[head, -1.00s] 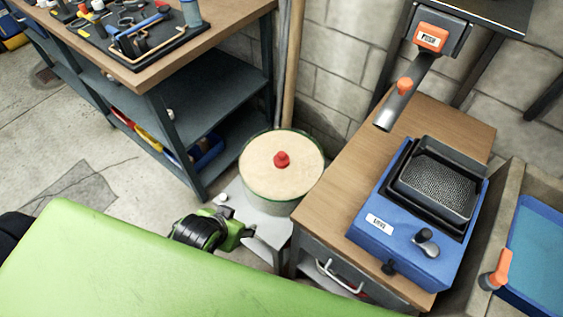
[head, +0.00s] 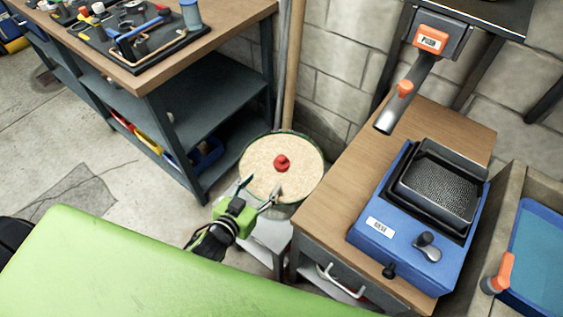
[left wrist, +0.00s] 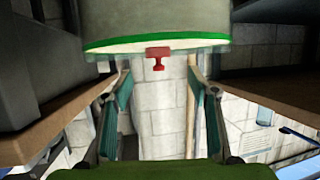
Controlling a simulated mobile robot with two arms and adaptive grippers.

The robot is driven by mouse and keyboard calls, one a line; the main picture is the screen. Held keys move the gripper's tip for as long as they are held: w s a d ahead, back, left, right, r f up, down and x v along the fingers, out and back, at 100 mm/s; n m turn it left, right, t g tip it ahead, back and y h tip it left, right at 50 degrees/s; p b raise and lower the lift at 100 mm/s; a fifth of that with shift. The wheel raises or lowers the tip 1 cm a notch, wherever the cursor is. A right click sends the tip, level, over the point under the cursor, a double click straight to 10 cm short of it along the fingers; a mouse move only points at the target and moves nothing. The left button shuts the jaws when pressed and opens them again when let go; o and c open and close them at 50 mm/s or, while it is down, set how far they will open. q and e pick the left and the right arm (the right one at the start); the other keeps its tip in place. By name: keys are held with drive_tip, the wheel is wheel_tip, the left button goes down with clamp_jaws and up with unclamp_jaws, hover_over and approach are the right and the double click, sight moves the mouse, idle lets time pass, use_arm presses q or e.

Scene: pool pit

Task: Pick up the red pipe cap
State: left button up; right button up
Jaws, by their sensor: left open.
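The red pipe cap (head: 282,163) sits upright in the middle of the tan top of a round drum (head: 262,180) with a green rim. In the left wrist view the picture is upside down, and the red cap (left wrist: 158,58) shows beyond and between my fingers, against the drum (left wrist: 155,22). My left gripper (head: 260,190) is open and empty at the drum's near edge, its fingers pointing toward the cap. The cap lies apart from the fingers. My right gripper is not in view.
A wooden cabinet top (head: 333,195) with a blue device (head: 405,245) stands close on the right. A workbench (head: 150,75) with tools and shelves stands on the left. Wooden and metal poles (head: 296,60) lean behind the drum, against the block wall.

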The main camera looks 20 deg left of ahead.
sight(280, 165)
use_arm(q)
drive_tip(key=x, duration=0.7)
drive_tip(key=shift+w+d, duration=0.1)
drive_tip(key=shift+w, duration=0.2)
drive_tip(key=x, duration=0.5)
drive_tip(key=shift+w+d+b, duration=0.15)
drive_tip(key=shift+b, duration=0.2)
drive_tip(key=c, duration=1.2)
drive_tip(key=shift+r, duration=0.15)
